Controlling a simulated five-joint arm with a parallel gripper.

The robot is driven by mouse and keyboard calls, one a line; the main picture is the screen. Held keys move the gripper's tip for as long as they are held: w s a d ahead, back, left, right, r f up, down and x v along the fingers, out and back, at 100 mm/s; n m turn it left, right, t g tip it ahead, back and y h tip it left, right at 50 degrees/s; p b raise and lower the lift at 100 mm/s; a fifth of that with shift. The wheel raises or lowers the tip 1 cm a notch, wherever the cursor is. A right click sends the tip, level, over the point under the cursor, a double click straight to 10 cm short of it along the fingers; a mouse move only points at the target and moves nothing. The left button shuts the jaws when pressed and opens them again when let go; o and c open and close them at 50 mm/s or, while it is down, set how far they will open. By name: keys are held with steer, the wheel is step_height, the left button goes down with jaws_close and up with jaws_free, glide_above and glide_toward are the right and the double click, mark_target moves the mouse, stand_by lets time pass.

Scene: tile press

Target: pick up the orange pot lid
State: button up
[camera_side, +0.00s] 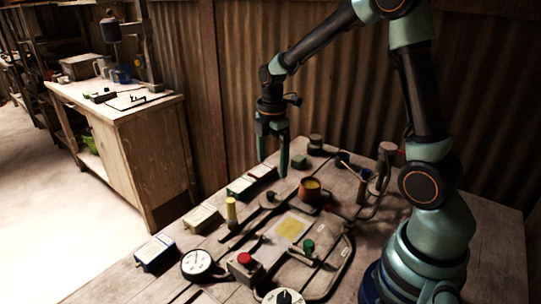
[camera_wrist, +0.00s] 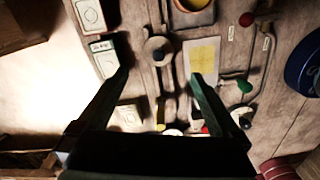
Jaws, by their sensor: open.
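In the side view an orange-brown round pot (camera_side: 310,189) with a yellowish top stands on the wooden table; I cannot tell whether that top is a separate lid. In the wrist view a similar orange-brown round piece (camera_wrist: 193,12) is cut off by the top edge. My gripper (camera_side: 272,166) points down above the table, left of the pot in the side view. In the wrist view my gripper (camera_wrist: 160,75) has its fingers spread with nothing held between them.
A yellow square (camera_side: 290,228) lies on a pale plate. A yellow cylinder (camera_side: 231,211), a red-topped box (camera_side: 245,263), a green knob (camera_side: 308,246) and a round dial (camera_side: 197,263) stand around it. Several small boxes line the left table edge. A workbench (camera_side: 150,130) stands apart at left.

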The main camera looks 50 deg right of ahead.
glide_above(270, 193)
steer(key=f, duration=0.5)
steer(key=shift+s+d+f, duration=0.15)
steer(key=shift+s+f, duration=0.1)
steer(key=shift+f, duration=0.15)
steer(key=shift+w+f, duration=0.15)
steer(key=shift+f, duration=1.2)
steer(key=shift+w+f, duration=0.1)
steer(key=shift+f, duration=1.2)
steer(key=c, duration=1.2)
steer(key=shift+c, duration=0.2)
